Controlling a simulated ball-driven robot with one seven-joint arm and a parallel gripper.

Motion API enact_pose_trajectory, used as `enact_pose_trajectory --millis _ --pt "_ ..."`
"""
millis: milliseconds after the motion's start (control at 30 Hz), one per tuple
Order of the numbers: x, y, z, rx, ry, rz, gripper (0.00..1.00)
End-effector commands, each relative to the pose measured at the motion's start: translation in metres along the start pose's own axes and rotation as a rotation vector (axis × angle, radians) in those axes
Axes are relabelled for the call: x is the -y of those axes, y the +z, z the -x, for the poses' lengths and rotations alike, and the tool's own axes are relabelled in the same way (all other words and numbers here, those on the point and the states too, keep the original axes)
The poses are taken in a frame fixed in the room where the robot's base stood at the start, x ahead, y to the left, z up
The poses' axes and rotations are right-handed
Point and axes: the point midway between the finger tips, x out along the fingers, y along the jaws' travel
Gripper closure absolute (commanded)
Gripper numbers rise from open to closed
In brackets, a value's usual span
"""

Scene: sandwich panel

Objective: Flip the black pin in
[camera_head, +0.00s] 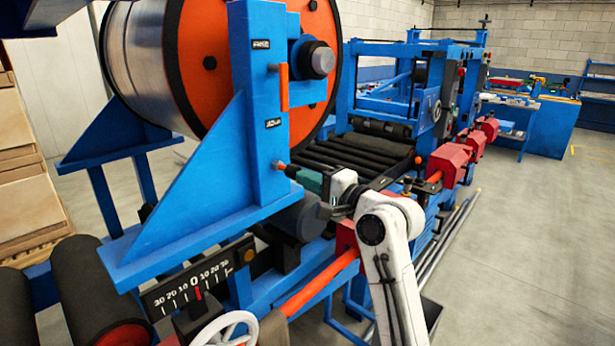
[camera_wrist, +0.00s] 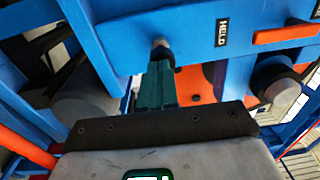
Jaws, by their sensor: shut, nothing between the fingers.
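A tall blue post (camera_head: 258,110) carries an orange bar handle (camera_head: 284,88) and small black labels. A short pin (camera_head: 280,165) sticks out low on the post; it also shows in the wrist view (camera_wrist: 161,46), greyish with a dark collar. My gripper (camera_head: 293,172) is shut and empty, its dark tips right at the pin's end. In the wrist view its teal fingers (camera_wrist: 157,88) point at the pin; I cannot tell if they touch. A label reading HELD (camera_wrist: 221,33) lies right of the pin there, with the orange handle (camera_wrist: 286,34) beyond it.
A large reel (camera_head: 205,60) with orange sides stands behind the post. A blue gusset (camera_head: 190,210) and a scale plate (camera_head: 195,283) are at lower left. A white handwheel (camera_head: 228,330) is at the bottom. Rollers (camera_head: 350,155) lie beyond; clear floor (camera_head: 540,230) is at right.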

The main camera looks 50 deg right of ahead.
Motion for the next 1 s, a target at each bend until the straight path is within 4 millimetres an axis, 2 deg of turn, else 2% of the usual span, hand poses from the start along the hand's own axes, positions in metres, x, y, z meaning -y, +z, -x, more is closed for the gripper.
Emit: enact_pose_trajectory --millis 400,700,1000 --pt "0.000 0.000 -0.004 0.001 0.000 0.000 1.00" --pt "0.000 0.001 -0.034 0.001 0.000 0.000 1.00" --pt "0.000 0.001 -0.035 0.001 -0.003 0.001 1.00"
